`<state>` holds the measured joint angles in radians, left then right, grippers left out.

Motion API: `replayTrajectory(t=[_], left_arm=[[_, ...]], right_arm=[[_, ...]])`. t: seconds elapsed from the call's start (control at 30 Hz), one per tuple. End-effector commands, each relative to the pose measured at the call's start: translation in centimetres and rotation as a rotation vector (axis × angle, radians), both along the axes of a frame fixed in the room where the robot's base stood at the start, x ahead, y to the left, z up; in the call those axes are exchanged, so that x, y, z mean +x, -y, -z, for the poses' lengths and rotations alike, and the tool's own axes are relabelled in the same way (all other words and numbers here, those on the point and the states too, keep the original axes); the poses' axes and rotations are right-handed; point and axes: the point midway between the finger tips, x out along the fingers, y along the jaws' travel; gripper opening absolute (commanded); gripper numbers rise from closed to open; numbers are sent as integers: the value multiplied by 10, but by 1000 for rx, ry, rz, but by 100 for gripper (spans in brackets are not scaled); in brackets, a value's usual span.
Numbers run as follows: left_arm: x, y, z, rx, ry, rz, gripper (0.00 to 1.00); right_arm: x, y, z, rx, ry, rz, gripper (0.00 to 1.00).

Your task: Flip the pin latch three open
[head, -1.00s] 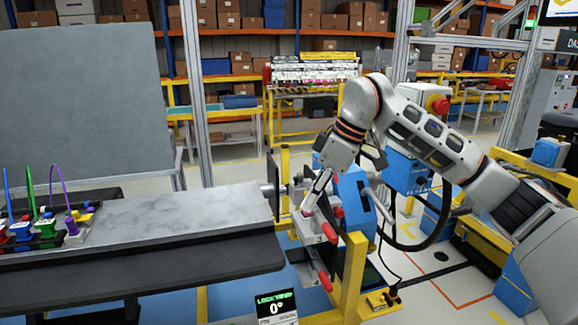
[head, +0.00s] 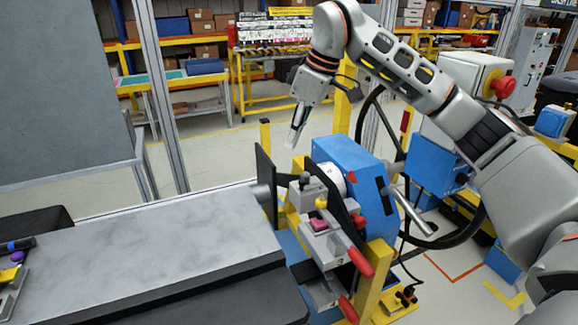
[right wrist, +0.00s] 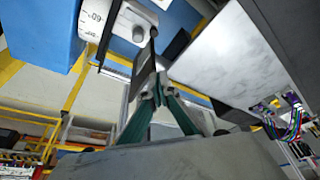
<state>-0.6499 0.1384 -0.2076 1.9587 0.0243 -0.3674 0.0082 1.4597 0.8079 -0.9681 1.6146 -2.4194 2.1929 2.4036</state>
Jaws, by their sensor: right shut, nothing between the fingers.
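The latch fixture (head: 318,244) is a grey metal assembly on a yellow frame beside a blue housing (head: 350,165). Red-tipped levers (head: 361,262) and (head: 348,309) stick out toward the lower right, and a small yellow knob (head: 321,203) sits above them. I cannot tell which part is pin latch three. My right gripper (head: 291,143) points down above and behind the fixture, apart from it, shut and empty. In the right wrist view its fingers (right wrist: 150,62) meet near a white dial with numbers (right wrist: 92,20). My left gripper is in neither view.
A grey bench top (head: 150,255) lies left of the fixture, with a dark upright plate (head: 266,190) at its end. A yellow post (head: 371,282) stands at the fixture's front right. A metal bar (head: 412,212) juts out on the right.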

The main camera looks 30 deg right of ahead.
Motion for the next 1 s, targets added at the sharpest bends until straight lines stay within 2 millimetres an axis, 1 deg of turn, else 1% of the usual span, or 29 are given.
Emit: replayTrajectory(t=[0.23,0.37,0.47,0.57,0.9,1.0], left_arm=[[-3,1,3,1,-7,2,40],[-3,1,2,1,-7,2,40],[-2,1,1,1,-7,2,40],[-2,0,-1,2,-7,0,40],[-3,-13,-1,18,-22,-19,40],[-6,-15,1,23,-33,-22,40]], right_arm=[[0,0,1,0,0,-1,0],[1,-2,7,0,-3,-2,0],[4,-5,18,0,-4,-3,0],[8,-9,35,1,-5,-2,0],[24,-23,97,2,-5,-2,0],[12,-10,94,-1,0,1,0]])
